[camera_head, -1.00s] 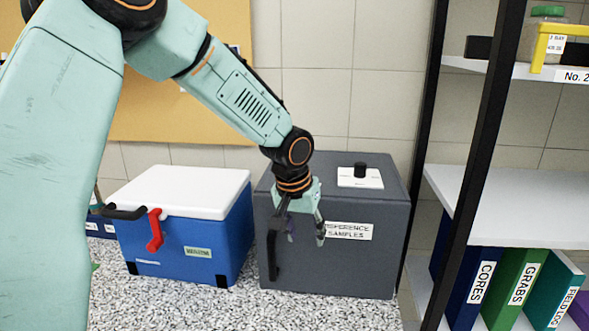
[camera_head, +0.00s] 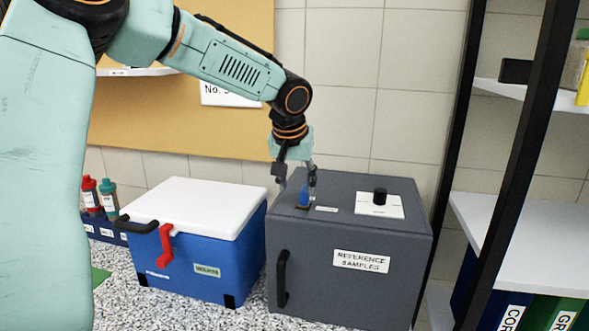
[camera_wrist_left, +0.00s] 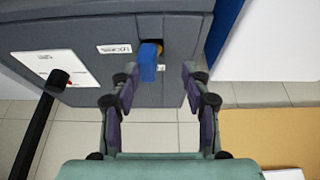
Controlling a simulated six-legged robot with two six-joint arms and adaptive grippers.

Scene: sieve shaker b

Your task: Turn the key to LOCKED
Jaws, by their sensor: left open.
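A blue key (camera_head: 305,196) stands upright in a dark lock on top of the grey box (camera_head: 300,233) labelled REFERENCE SAMPLES. It also shows in the left wrist view (camera_wrist_left: 148,64), with a brass-coloured bit beside it. A small white label (camera_head: 327,210) lies next to the lock; its words are too small to read surely. My left gripper (camera_head: 297,186) is open above the box's left rear top. In the wrist view its fingertips (camera_wrist_left: 159,76) are apart on either side of the key's near end, with no clear contact. My right gripper is out of view.
A white plate with a black knob (camera_head: 380,197) sits on the box top to the right. A blue cooler (camera_head: 190,262) with a white lid and red latch stands to the left. A black-framed shelf (camera_head: 530,130) stands at the right.

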